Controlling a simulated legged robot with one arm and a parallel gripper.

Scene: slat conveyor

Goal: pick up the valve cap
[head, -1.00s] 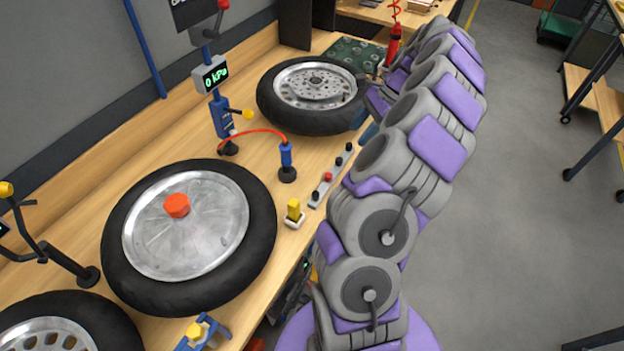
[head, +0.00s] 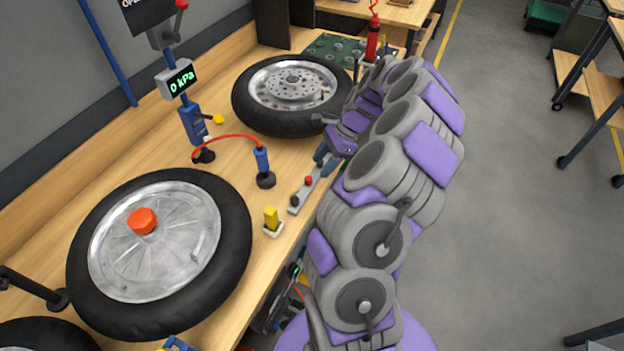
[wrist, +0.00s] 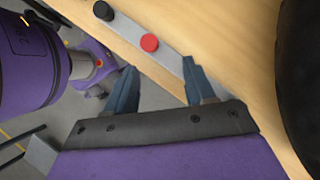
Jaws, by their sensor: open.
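A small yellow piece (head: 271,218) stands upright in a white square holder (head: 272,230) near the bench's front edge; it may be the valve cap, but I cannot tell for sure. A red hexagonal piece (head: 142,221) sits on the metal disc of the near wheel (head: 190,245). My gripper (head: 322,160) is open and empty, beyond and to the right of the yellow piece. In the wrist view my gripper's blue-grey fingers (wrist: 160,78) are spread apart below the button strip (wrist: 140,35), with no cap in view.
The button strip (head: 299,199) lies beside my gripper at the bench edge. A blue post (head: 263,165) with a red hose stands left of it. The far wheel (head: 292,92) and a pressure display (head: 178,80) stand behind.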

